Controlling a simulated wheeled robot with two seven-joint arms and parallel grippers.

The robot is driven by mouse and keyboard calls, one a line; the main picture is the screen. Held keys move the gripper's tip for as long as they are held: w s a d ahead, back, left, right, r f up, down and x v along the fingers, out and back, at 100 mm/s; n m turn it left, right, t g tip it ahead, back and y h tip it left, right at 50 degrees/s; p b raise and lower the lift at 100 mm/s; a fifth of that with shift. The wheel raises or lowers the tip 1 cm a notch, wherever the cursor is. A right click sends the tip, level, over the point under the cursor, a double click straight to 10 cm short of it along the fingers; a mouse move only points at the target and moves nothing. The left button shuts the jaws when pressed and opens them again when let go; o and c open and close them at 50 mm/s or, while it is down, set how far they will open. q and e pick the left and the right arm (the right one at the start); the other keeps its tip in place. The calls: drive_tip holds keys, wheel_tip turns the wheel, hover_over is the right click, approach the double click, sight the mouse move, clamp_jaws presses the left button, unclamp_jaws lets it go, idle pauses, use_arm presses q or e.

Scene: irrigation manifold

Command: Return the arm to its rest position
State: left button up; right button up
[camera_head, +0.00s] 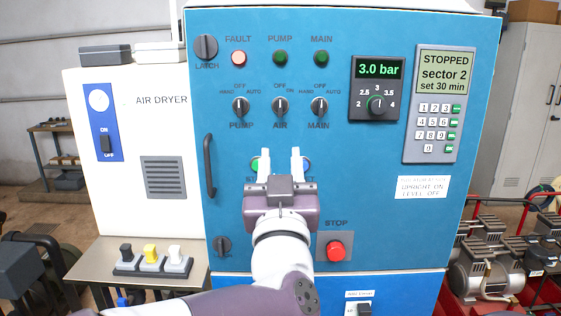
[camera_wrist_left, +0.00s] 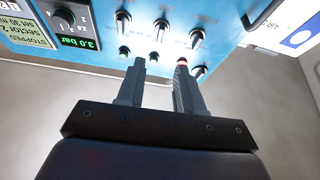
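My left gripper (camera_head: 281,160) is raised in front of the blue control panel (camera_head: 230,120), its arm coming up from the bottom of the head view. Its two pale fingers point up and stand apart, with nothing between them. In the left wrist view the gripper (camera_wrist_left: 158,78) also shows two separated fingers and an empty gap, with the panel beyond. The fingers and palm partly hide a green button (camera_head: 262,164) and the lettering around it. I cannot tell the exact gap between fingertips and panel. My right gripper is not in view.
The panel carries selector knobs (camera_head: 280,106), a 3.0 bar display (camera_head: 378,69), a keypad unit (camera_head: 438,105) reading STOPPED, a red stop button (camera_head: 335,249) and a handle (camera_head: 209,165). The white air dryer (camera_head: 130,150) and a shelf with three switches (camera_head: 150,262) stand left; pumps (camera_head: 488,268) stand right.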

use_arm(q)
drive_tip(key=s+d+f+m+g+h, duration=0.1)
drive_tip(key=d+f+m+g+h, duration=0.25)
drive_tip(key=f, duration=0.35)
drive_tip(key=d+f+m+g+h, duration=0.2)
drive_tip(key=d+f+g+h, duration=0.25)
drive_tip(key=f, duration=0.35)
drive_tip(key=s+a+f+g+y, duration=0.2)
drive_tip(key=a+f+g, duration=0.15)
drive_tip(key=f, duration=0.35)
drive_tip(key=s+a+f+g+y, duration=0.1)
drive_tip(key=s+a+f+g, duration=0.2)
drive_tip(key=f, duration=0.5)
drive_tip(key=s+a+f+n+g+y, duration=0.2)
drive_tip(key=s+a+f, duration=0.3)
drive_tip(key=a, duration=0.5)
drive_tip(key=s+a+f+n+g+y, duration=0.3)
drive_tip(key=s+a+f+g, duration=0.1)
drive_tip(key=a+f, duration=0.3)
drive_tip(key=s+a, duration=0.1)
drive_tip(key=a, duration=0.1)
drive_tip(key=shift+s+a+g, duration=0.15)
drive_tip(key=shift+a+g, duration=0.2)
drive_tip(key=shift+a, duration=0.05)
